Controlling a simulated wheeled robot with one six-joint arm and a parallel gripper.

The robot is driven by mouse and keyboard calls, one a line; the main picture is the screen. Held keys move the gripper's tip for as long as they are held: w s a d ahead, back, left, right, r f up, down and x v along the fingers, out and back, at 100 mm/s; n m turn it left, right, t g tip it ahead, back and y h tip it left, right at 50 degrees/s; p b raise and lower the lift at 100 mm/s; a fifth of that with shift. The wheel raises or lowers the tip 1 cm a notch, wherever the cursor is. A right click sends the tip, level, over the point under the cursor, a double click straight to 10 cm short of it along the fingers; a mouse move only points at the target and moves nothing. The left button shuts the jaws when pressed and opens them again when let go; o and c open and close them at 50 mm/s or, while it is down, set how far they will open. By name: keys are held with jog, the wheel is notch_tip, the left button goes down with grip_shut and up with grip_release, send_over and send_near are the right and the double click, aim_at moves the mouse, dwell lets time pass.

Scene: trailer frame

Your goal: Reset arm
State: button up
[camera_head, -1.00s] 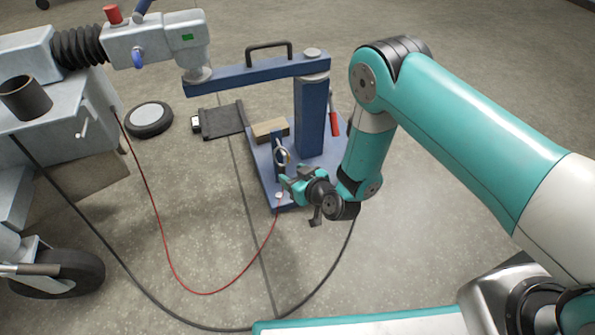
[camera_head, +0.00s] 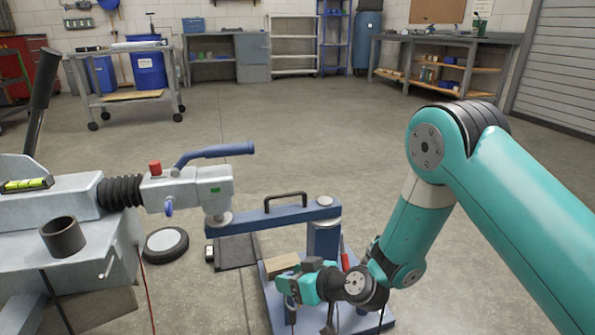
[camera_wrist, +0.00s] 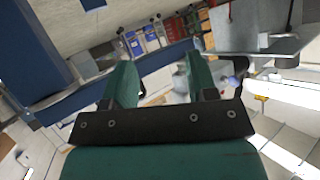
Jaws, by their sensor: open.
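My teal arm reaches in from the right in the head view. My gripper (camera_head: 287,285) is low over the blue stand's base plate (camera_head: 345,316), in front of its upright. In the wrist view my gripper's two green fingers (camera_wrist: 158,80) stand apart with nothing between them. The blue stand's horizontal arm (camera_head: 265,221) runs left to under the grey trailer coupling (camera_head: 190,189).
The trailer frame (camera_head: 70,213) with a short dark tube (camera_head: 62,237) fills the left. A round wheel-like disc (camera_head: 166,245) and a dark flat plate (camera_head: 236,252) lie on the floor. A cart (camera_head: 130,97) stands further back. The middle floor is clear.

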jog(key=s+d+r+g+p, duration=0.1)
jog(key=s+r+p, duration=0.15)
jog(key=r, duration=0.45)
jog(key=s+d+r+n+g+p, duration=0.1)
jog(key=s+r+g, duration=0.15)
jog(key=r, duration=0.45)
jog(key=s+d+r+g+p, duration=0.1)
jog(key=s+r, duration=0.2)
jog(key=r, duration=0.5)
jog(key=s+d+r+m+g+h+p, duration=0.1)
jog(key=s+d+r+h+p, duration=0.25)
jog(key=s+d+r, duration=0.45)
jog(key=s+d+r+m+g+h+p, duration=0.1)
jog(key=s+d+r+g+h+p, duration=0.25)
jog(key=s+r, duration=0.5)
notch_tip(320, 180, up, 36)
jog(key=s+d+t+y+p, duration=0.1)
jog(key=p, duration=3.6)
jog(key=shift+d+f+t, duration=0.15)
jog(key=shift+f+t, duration=0.05)
jog(key=shift+t, duration=0.1)
jog(key=shift+s, duration=0.1)
